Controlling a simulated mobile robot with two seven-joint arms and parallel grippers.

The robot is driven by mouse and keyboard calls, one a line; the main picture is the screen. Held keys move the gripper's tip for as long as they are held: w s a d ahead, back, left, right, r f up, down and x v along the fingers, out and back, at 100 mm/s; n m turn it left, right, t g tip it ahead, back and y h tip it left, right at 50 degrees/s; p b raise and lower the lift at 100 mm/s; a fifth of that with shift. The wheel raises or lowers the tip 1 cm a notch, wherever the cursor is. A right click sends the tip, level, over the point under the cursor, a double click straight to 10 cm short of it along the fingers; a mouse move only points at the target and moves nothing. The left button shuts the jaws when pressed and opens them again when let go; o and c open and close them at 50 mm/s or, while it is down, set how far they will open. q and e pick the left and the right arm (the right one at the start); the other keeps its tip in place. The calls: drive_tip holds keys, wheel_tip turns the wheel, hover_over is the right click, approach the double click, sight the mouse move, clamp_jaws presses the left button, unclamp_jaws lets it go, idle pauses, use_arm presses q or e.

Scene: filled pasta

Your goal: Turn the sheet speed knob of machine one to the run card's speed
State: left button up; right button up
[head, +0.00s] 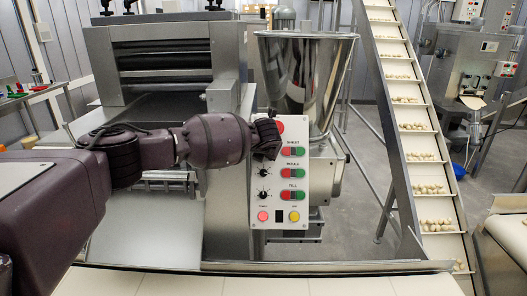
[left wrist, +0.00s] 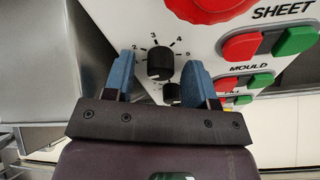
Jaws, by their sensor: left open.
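The sheet speed knob (left wrist: 160,62) is black and round, with scale numbers 2 to 5 readable around it in the left wrist view. It sits on the white control panel (head: 279,205) of the machine. My left gripper (left wrist: 160,58) is open, its two blue fingers on either side of the knob, with gaps visible at both sides. In the head view my left gripper (head: 267,138) covers this knob. I cannot read its pointer's setting. I cannot make out a run card. My right gripper is not in view.
A lower knob (left wrist: 172,92) is partly hidden between the fingers. A large red button (left wrist: 214,4) is close above right. Red and green SHEET buttons (head: 292,152) sit to the right, with MOULD and FILL rows below. A steel hopper (head: 303,75) and a conveyor (head: 412,127) stand behind.

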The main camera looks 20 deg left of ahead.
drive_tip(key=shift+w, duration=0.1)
use_arm(q)
drive_tip(key=c, duration=0.9)
drive_tip(key=shift+f+m+b, duration=0.1)
drive_tip(key=shift+m+b, duration=0.3)
drive_tip(key=shift+b, duration=0.1)
drive_tip(key=shift+m+y+b, duration=0.3)
drive_tip(key=shift+m+b, duration=0.35)
drive_tip(key=shift+m, duration=0.35)
drive_tip(key=shift+m+b, duration=0.35)
drive_tip(key=shift+m, duration=0.55)
drive_tip(key=m+y, duration=0.1)
drive_tip(key=m, duration=0.2)
drive_tip(key=shift+b, duration=0.4)
drive_tip(key=shift+m, duration=0.6)
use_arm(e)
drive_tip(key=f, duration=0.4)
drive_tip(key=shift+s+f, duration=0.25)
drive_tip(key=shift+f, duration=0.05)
use_arm(q)
drive_tip(key=shift+d+t, duration=0.1)
drive_tip(key=shift+t, duration=0.2)
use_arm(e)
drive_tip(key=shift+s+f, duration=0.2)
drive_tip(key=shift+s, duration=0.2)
